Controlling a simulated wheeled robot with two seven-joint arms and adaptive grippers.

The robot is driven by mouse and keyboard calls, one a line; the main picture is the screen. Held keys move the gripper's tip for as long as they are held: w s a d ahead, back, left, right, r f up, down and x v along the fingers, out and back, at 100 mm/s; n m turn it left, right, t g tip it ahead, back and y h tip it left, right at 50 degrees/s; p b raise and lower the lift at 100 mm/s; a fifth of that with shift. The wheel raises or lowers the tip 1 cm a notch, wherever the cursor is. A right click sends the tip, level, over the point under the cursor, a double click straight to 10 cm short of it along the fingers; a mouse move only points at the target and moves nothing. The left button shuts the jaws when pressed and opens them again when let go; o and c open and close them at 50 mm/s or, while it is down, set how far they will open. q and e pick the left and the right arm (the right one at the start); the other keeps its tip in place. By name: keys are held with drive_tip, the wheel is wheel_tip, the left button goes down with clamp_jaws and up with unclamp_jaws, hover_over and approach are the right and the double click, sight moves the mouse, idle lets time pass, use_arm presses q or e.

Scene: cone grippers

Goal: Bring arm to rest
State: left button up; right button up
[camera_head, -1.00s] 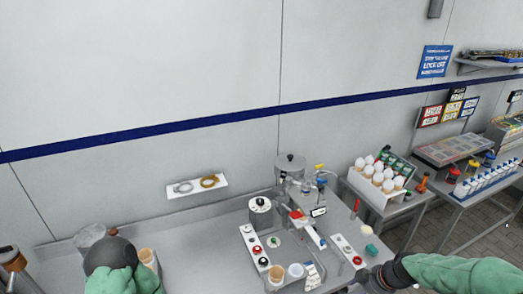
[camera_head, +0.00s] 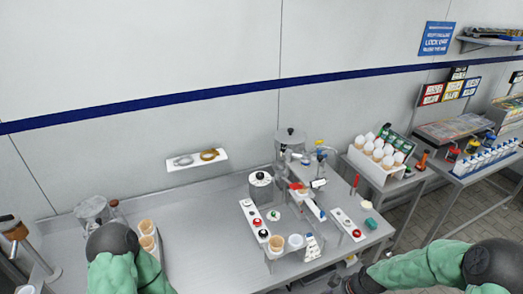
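My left arm (camera_head: 125,265) shows at the bottom left as a green sleeve with a dark rounded joint. Its gripper is out of view below the frame. My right arm (camera_head: 415,268) comes in from the bottom right, with a dark joint at the corner and a green sleeve reaching left. The dark end of the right arm, with my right gripper (camera_head: 345,284), is at the bottom edge beside the table. It is small and partly cut off, so its fingers cannot be made out.
A steel table (camera_head: 200,215) holds a machine (camera_head: 290,150), a button panel (camera_head: 255,222), and tan cones (camera_head: 146,234) at left. A white rack of cones with white tops (camera_head: 375,158) stands on a side table. Free table surface lies between the left cones and the panel.

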drive_tip(key=s+a+f+m+g+b, duration=0.1)
drive_tip(key=s+a+f+m+b, duration=0.2)
drive_tip(key=f, duration=0.9)
drive_tip(key=s+a+f+m+b, duration=0.4)
drive_tip(key=s+a+f+b, duration=0.4)
drive_tip(key=f, duration=0.5)
drive_tip(key=s+a, duration=0.2)
drive_tip(key=s, duration=0.1)
drive_tip(key=shift+s+m+g+y, duration=0.3)
drive_tip(key=shift+s+g, duration=0.1)
